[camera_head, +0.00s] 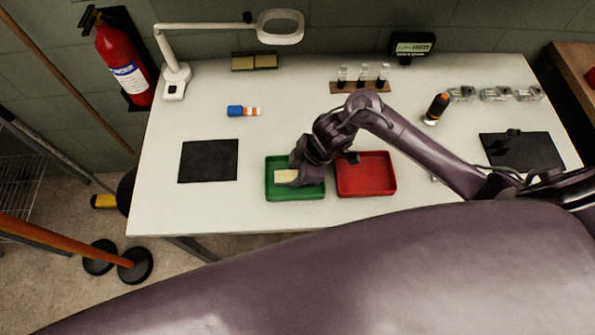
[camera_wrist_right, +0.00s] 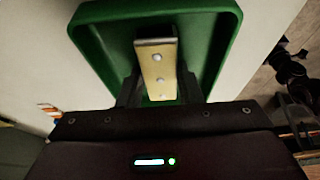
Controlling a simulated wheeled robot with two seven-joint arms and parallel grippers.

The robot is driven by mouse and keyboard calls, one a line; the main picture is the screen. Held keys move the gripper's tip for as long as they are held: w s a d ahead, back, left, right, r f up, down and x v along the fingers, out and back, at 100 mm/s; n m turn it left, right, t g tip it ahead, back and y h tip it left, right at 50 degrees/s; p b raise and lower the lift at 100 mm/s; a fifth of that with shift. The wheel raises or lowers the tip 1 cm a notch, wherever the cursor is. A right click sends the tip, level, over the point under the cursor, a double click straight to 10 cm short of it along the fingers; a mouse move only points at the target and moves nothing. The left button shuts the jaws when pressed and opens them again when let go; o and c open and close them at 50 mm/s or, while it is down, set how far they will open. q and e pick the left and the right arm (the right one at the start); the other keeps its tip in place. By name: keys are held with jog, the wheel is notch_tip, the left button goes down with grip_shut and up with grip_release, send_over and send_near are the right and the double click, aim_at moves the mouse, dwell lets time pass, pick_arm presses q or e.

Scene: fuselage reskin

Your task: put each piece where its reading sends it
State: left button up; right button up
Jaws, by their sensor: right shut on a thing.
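A pale yellow strip-like piece (camera_head: 286,177) is over or in the green tray (camera_head: 268,190). My right gripper (camera_head: 296,180) is shut on it. In the right wrist view the piece (camera_wrist_right: 157,68) shows three rivet-like dots, with a finger on each side, inside the outline of the green tray (camera_wrist_right: 88,32). I cannot tell whether it touches the tray floor. The red tray (camera_head: 366,174) is just right of the green one and looks empty. Two similar yellowish pieces (camera_head: 254,62) lie in a dark holder at the back. A small display (camera_head: 411,46) stands at the back; its reading is illegible. My left gripper is not in view.
A dark mat (camera_head: 208,161) lies left and a black plate (camera_head: 521,151) right on the white table (camera_head: 180,215). A magnifier lamp (camera_head: 174,82), a vial rack (camera_head: 360,87), a black and orange tool (camera_head: 436,108), several clear boxes (camera_head: 496,94) and a blue-orange item (camera_head: 243,111) stand about.

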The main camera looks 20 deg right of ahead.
jog(key=o, duration=0.9)
jog(key=shift+s+f, duration=0.2)
jog(key=shift+f, duration=0.1)
jog(key=shift+o, duration=0.4)
jog(key=shift+d+f, duration=0.1)
jog(key=shift+f, duration=0.1)
jog(key=shift+s, duration=0.1)
jog(key=shift+r, duration=0.25)
jog(key=w+p+v, duration=0.1)
jog(key=v, duration=1.1)
jog(key=shift+s+r+p, duration=0.2)
jog(key=shift+r+p, duration=0.1)
jog(key=shift+r, duration=0.1)
